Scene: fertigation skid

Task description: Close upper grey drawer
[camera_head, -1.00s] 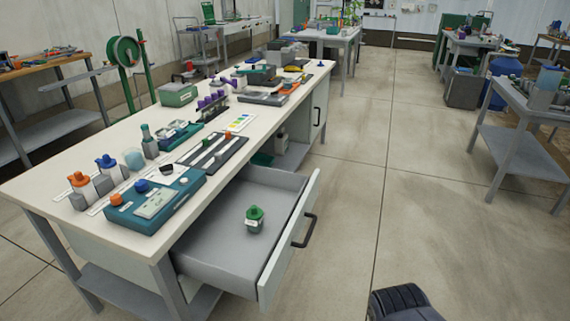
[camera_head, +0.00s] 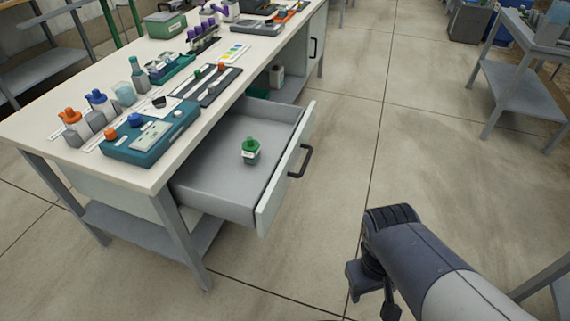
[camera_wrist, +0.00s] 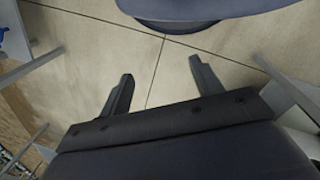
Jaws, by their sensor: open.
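The upper grey drawer (camera_head: 215,178) is pulled far out from under the front of the white-topped workbench (camera_head: 62,170). Its pale front panel has a dark bar handle (camera_head: 301,161) facing right. A small green-capped bottle (camera_head: 250,151) stands upright inside the drawer. My gripper shows in the wrist view (camera_wrist: 158,88) with its two fingers spread apart and nothing between them, above bare floor. In the head view my arm is at the lower right, well apart from the drawer and its handle. The fingertips are not clearly visible there.
A teal meter box (camera_head: 150,133) and several bottles stand on the bench above the drawer. A lower shelf (camera_head: 145,232) lies under the bench. A grey metal table (camera_head: 525,85) stands at the right. The floor (camera_head: 350,130) between is clear.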

